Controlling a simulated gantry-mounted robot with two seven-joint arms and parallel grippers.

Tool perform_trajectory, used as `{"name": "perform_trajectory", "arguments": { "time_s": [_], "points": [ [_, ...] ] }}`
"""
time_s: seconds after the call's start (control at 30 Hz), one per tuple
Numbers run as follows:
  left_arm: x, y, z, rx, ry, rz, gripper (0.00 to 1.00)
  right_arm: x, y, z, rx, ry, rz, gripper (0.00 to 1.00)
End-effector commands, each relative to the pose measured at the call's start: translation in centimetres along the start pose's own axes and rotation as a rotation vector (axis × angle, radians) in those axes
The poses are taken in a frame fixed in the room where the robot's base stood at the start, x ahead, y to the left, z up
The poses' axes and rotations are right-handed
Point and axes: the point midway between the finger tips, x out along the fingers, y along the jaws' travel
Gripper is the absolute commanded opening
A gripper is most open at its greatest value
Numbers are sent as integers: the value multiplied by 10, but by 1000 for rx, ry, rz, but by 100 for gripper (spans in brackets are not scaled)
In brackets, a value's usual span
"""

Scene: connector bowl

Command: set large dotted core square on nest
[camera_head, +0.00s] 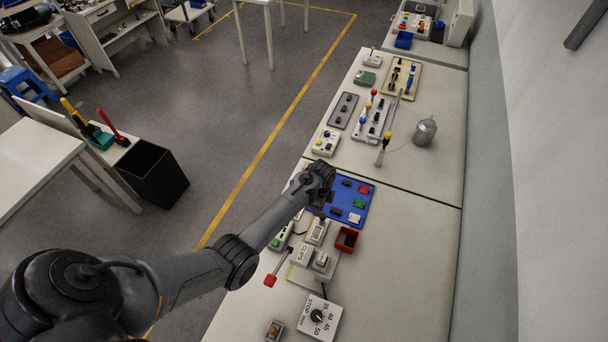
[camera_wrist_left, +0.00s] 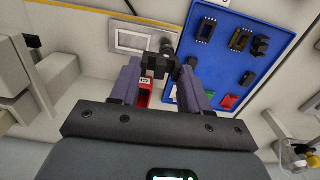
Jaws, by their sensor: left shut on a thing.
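My left gripper (camera_head: 322,207) is over the near left corner of the blue tray. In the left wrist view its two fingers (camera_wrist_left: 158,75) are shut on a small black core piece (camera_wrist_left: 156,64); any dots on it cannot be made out. A pale grey block with a framed rectangular recess (camera_wrist_left: 131,40), which looks like the nest, lies just beyond the held piece. In the head view that block (camera_head: 317,231) is just below the gripper. Whether the piece touches it cannot be told. My right gripper is not in view.
The blue tray (camera_head: 345,196) holds several black, red, green and white pieces. A red bin (camera_head: 346,239) stands beside the block. The bench at right is clear.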

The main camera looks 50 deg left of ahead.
Motion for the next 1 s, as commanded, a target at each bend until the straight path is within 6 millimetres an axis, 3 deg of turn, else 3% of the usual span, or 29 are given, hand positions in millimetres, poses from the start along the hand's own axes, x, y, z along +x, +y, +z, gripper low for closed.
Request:
{"name": "perform_trajectory", "arguments": {
  "time_s": [0.03,0.27,1.0],
  "points": [
    [-8,13,-8,15,0,2,16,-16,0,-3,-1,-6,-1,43],
    [-4,43,-20,36,-1,0,16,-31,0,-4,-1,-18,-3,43],
    [-3,47,-18,35,-1,0,16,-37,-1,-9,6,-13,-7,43]
  ]
}}
